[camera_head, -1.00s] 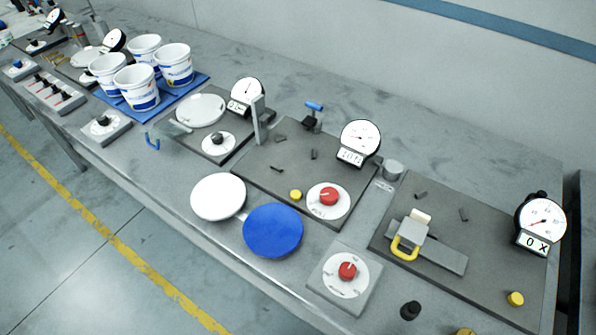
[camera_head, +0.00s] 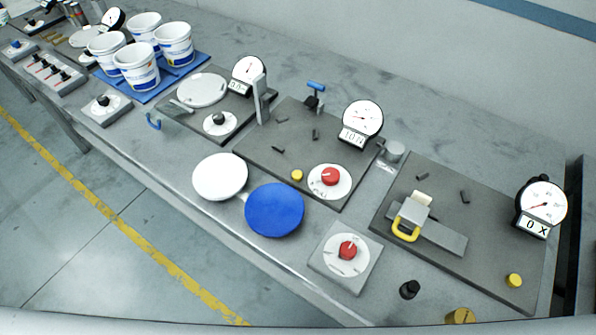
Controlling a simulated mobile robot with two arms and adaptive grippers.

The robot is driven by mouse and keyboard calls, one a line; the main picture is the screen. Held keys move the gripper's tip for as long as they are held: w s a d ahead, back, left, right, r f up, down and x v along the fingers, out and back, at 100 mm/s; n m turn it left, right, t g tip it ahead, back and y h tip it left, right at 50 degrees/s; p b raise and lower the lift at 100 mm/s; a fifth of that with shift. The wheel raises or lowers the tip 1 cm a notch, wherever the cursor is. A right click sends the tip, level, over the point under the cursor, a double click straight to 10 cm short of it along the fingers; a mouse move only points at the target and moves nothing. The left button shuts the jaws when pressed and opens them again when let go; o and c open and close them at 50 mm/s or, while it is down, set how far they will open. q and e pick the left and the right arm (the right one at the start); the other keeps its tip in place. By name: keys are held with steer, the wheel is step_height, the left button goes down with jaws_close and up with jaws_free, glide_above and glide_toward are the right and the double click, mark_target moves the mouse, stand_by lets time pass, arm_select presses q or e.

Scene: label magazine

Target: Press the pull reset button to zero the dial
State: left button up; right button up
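Several round white dials with number plates stand along the bench. The right dial (camera_head: 541,199) has a red needle and a plate reading "0 X". The middle dial (camera_head: 361,118) has a plate reading about "101", its last sign unclear. The left dial (camera_head: 249,71) has a plate too small to read surely. A small yellow button (camera_head: 514,280) sits on the right plate, and another yellow button (camera_head: 297,175) sits on the middle plate beside a red knob (camera_head: 330,176). I cannot tell which is the pull reset button. Neither gripper is in view.
A blue disc (camera_head: 274,210) and a white disc (camera_head: 220,177) lie near the bench's front edge. A red-knob box (camera_head: 346,251), a black knob (camera_head: 409,289) and a yellow-handled slide (camera_head: 406,229) are nearby. White buckets (camera_head: 138,66) stand on a blue mat at the far left.

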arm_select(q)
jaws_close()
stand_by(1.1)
